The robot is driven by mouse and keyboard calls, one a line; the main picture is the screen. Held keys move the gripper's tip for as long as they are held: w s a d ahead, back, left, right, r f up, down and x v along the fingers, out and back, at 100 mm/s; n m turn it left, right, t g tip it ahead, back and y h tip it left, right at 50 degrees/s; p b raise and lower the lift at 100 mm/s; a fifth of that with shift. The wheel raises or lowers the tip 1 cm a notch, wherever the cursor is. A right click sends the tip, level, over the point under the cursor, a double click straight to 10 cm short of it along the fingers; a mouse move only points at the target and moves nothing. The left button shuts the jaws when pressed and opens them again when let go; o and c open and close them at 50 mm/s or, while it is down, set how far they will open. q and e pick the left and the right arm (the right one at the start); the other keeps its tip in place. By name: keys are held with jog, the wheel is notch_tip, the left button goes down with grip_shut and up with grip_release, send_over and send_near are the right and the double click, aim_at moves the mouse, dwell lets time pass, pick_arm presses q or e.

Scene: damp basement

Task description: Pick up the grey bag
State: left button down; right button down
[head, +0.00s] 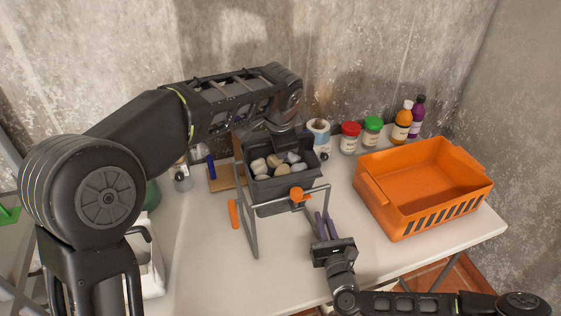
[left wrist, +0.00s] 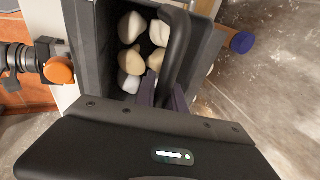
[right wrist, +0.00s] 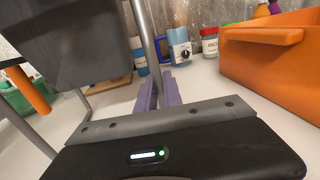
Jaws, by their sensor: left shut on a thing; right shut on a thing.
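A dark grey, box-shaped container (head: 283,191) full of rounded stones (head: 279,169) sits in a metal frame (head: 252,232) on the table; I see no other grey bag. In the left wrist view it shows as a grey bin (left wrist: 92,60) with a black bar handle (left wrist: 177,50) across it. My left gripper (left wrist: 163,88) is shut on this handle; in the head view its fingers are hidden. My right gripper (head: 320,224) is shut on a metal leg of the frame (right wrist: 150,45), at the container's right front.
An orange crate (head: 419,205), empty, stands on the right of the white table (head: 205,270). Jars (head: 349,138) and bottles (head: 402,122) line the wall behind. The frame carries an orange knob (head: 299,195) and an orange grip (head: 233,214). The front middle table is clear.

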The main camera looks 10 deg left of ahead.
aim_at(281, 163)
pick_arm(q)
notch_tip(281, 163, up, 13)
dwell(0.8)
notch_tip(281, 163, up, 3)
jog(key=shift+f, duration=0.2)
pick_arm(e)
jog(key=c, duration=1.4)
grip_release()
jog(key=v, duration=1.2)
